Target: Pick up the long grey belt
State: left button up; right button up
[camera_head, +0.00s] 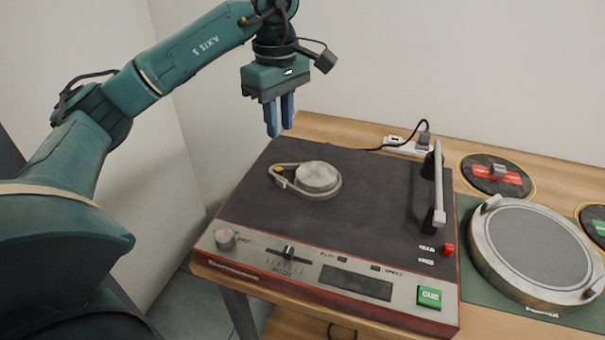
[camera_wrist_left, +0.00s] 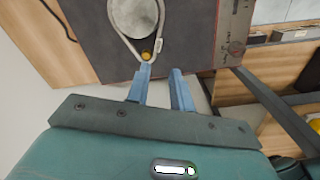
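The long grey belt (camera_head: 290,188) is a thin light loop lying on the dark deck top. It runs around the round grey pulley (camera_head: 318,176) and the small yellow-tipped post (camera_head: 279,170). In the left wrist view the belt (camera_wrist_left: 125,42) narrows to its end at the post (camera_wrist_left: 146,55), with a small pale block beside it. My left gripper (camera_head: 280,128) hangs above the deck's back left edge, with its two blue fingers apart and nothing between them. In the left wrist view its fingertips (camera_wrist_left: 160,71) appear close to the belt's narrow end. My right gripper is out of view.
The record deck (camera_head: 375,235) has a tonearm (camera_head: 438,190) on its right and controls along its front. A round metal platter (camera_head: 535,250) lies right on a green mat. Labelled discs (camera_head: 497,177) and a power strip (camera_head: 408,147) sit behind. A wall stands close behind the table.

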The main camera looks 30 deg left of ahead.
pick_arm(q)
jog(key=b, duration=0.3)
send_over(283, 180)
jog(key=f, duration=0.7)
jog(key=shift+s+d, duration=0.15)
jog(key=shift+s, duration=0.05)
jog(key=shift+f, duration=0.3)
notch_tip(283, 180, down, 5)
jog(key=shift+w+r, duration=0.15)
jog(key=shift+f, duration=0.3)
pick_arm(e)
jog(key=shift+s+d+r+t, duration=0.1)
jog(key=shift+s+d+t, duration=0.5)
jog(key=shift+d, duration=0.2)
pick_arm(q)
grip_shut()
